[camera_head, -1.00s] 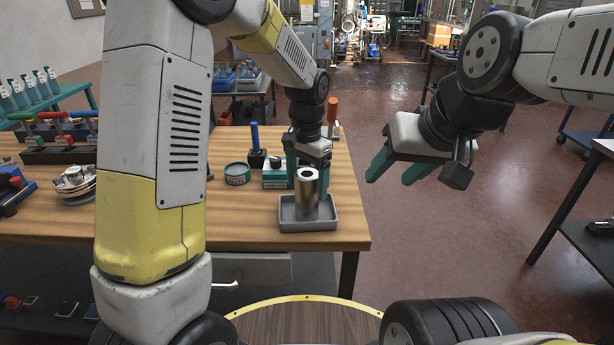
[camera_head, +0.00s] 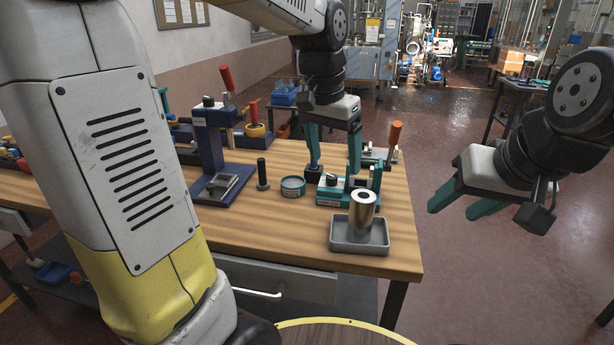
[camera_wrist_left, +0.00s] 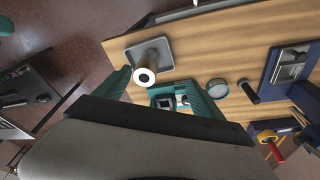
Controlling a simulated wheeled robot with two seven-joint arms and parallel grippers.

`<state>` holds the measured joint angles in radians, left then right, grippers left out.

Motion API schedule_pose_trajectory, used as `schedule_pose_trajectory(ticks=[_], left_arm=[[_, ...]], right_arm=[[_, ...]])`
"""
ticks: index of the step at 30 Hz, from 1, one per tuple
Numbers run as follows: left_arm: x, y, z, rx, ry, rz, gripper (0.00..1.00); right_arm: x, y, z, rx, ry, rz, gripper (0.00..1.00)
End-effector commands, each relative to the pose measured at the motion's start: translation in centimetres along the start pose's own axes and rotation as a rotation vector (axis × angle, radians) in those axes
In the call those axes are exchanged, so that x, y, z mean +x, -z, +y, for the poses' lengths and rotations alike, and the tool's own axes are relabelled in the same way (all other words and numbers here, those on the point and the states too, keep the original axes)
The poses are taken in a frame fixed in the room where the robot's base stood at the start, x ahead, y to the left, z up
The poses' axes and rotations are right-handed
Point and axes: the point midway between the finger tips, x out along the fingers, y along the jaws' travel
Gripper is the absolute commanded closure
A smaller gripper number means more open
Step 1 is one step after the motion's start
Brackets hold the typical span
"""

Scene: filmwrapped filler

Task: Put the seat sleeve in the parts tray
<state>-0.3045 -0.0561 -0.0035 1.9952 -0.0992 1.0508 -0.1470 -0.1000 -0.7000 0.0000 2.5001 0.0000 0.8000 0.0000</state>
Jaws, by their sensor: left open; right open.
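The wrist view also shows the sleeve (camera_wrist_left: 147,72) in the tray (camera_wrist_left: 128,43). My left gripper (camera_head: 334,162) is open and empty, above and behind the sleeve and apart from it. Its teal fingers show in the wrist view (camera_wrist_left: 155,84). My right gripper (camera_head: 455,208) is open and empty, off the table's right side.
A teal fixture (camera_head: 347,193) stands just behind the tray, with a round teal tin (camera_head: 292,186) and a black peg (camera_head: 262,174) to its left. A blue press-like stand (camera_head: 210,145) is further left. A red-handled tool (camera_head: 394,136) stands at the back right. Wood left of the tray is clear.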

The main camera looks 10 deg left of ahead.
Motion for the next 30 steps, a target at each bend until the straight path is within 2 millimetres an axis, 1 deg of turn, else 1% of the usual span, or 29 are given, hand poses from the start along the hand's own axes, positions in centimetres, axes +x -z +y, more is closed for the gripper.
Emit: schedule_pose_trajectory(ticks=[1,3,6,9,12,15,18,30], left_arm=[[-1.2,-2.2,-0.5,-0.051,0.003,0.050,0.21],[-2.2,-4.7,-0.8,-0.120,0.004,0.112,0.21],[-3.1,-8.2,-0.9,-0.213,0.009,0.200,0.21],[-3.4,-11.1,-0.8,-0.292,0.014,0.275,0.21],[-3.3,-13.1,-0.5,-0.351,0.018,0.331,0.21],[-3.1,-14.3,-0.4,-0.385,0.021,0.365,0.21],[-3.0,-14.8,-0.3,-0.400,0.022,0.379,0.21],[-3.0,-14.8,-0.3,-0.401,0.022,0.380,0.21]], right_arm=[[0.0,0.0,0.0,0.000,0.000,0.000,0.49],[0.0,0.0,0.0,0.000,0.000,0.000,0.49],[0.0,0.0,0.0,0.000,0.000,0.000,0.49],[0.0,0.0,0.0,0.000,0.000,0.000,0.49],[0.0,0.0,0.0,0.000,0.000,0.000,0.49],[0.0,0.0,0.0,0.000,0.000,0.000,0.49],[0.0,0.0,0.0,0.000,0.000,0.000,0.49],[0.0,0.0,0.0,0.000,0.000,0.000,0.49]])
